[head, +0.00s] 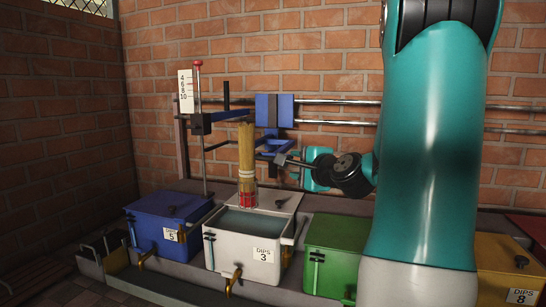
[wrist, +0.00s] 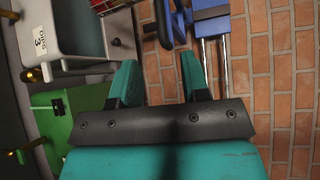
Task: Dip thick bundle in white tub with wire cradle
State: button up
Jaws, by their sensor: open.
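A thick tan bundle (head: 246,150) hangs upright above the white tub (head: 222,246), labelled DIPS 3. Its lower end sits in a red, grid-like cradle (head: 247,199), seemingly just above the grey-blue liquid (head: 250,222); the exact gap is unclear. The red cradle's edge shows in the wrist view (wrist: 108,5). A blue carriage (head: 274,110) on rails carries the bundle. A dark handle (wrist: 165,25) lies ahead of my gripper (wrist: 157,65), which is open with nothing between its teal fingers. In the head view, my gripper is partly hidden beside my wrist, right of the bundle.
A blue tub (head: 160,232) labelled DIPS 5 stands left of the white one. A green tub (head: 325,262) stands right, and a yellow tub (head: 510,270) farther right. A post with a red knob (head: 197,64) and number scale (head: 185,91) stands behind. A brick wall closes the back.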

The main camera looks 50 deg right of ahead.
aim_at(273, 158)
jog(key=p+x, duration=1.1)
jog(key=x, duration=0.3)
jog(key=shift+s+d, duration=0.1)
jog(key=shift+d, duration=0.05)
grip_shut()
